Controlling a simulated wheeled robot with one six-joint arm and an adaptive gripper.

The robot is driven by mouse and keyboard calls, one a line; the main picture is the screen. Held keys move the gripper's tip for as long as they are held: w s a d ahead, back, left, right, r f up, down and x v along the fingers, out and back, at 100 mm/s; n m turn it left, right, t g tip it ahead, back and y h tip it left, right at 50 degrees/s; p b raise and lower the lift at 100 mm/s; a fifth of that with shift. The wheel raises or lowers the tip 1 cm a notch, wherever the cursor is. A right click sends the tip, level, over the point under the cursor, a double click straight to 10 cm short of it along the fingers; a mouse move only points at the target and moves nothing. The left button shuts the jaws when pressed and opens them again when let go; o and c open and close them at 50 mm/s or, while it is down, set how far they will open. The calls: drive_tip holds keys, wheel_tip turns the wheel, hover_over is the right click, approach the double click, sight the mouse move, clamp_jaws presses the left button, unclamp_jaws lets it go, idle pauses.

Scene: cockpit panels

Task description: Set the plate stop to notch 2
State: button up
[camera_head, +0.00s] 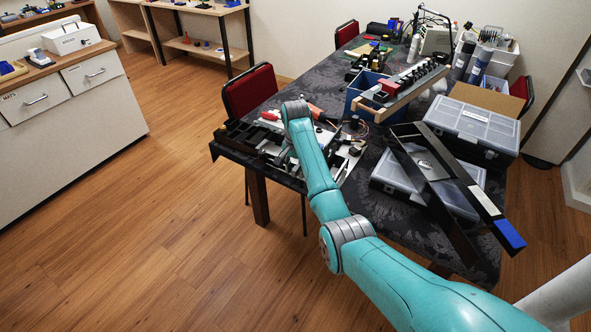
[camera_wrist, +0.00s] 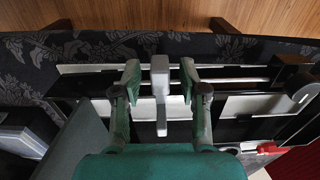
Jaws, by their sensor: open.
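In the wrist view, my gripper (camera_wrist: 160,76) is open, with one green finger on each side of a light grey upright block with a narrow stem (camera_wrist: 160,98). This block looks like the plate stop. Gaps show between the block and both fingers, so it is not gripped. It stands across a pale rail (camera_wrist: 225,73) on a dark frame. I cannot read any notch marks or tell which notch it is at. In the head view, the dark-framed device (camera_head: 262,146) lies at the table's near left corner, and my arm hides part of it and my gripper.
The patterned dark table (camera_head: 325,78) is crowded. A long black frame with a blue end (camera_head: 510,235) and grey organiser cases (camera_head: 470,125) lie on the right. A red chair (camera_head: 250,90) stands behind the device. A red-tipped part (camera_wrist: 268,148) lies at the lower right of the wrist view.

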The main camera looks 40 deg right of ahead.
sight(295, 169)
wheel_tip(295, 169, up, 8)
drive_tip(key=shift+f, duration=0.2)
idle(0.5)
idle(0.3)
